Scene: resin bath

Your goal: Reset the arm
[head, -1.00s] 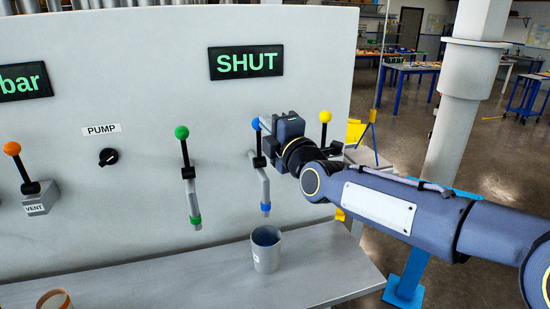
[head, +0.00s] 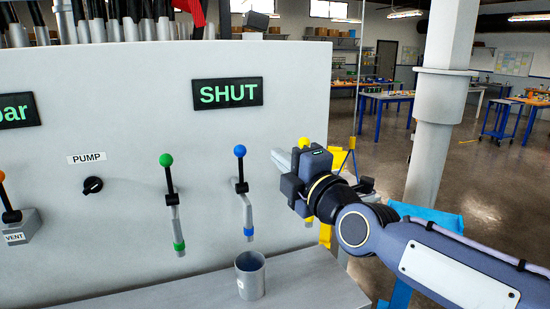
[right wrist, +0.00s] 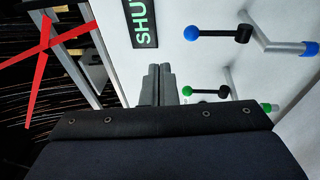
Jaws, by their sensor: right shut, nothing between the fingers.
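My right gripper (head: 281,159) is in front of the panel's right end, right of the blue-knobbed lever (head: 240,151) and apart from it. Its fingers are shut together and empty, as the right wrist view shows (right wrist: 159,84). The blue-knobbed lever and the green-knobbed lever (head: 166,160) both point up on the panel, with spouts below; they also show in the right wrist view, the blue knob (right wrist: 193,32) and the green knob (right wrist: 186,91). The yellow-knobbed lever is mostly hidden behind my gripper. My left gripper is out of view.
A display reading SHUT (head: 228,94) is on the pale panel (head: 120,120). A grey cup (head: 250,278) stands on the ledge (head: 315,285) under the blue spout. A pump knob (head: 93,185) and orange vent lever (head: 6,213) are at left. A grey pillar (head: 440,110) stands right.

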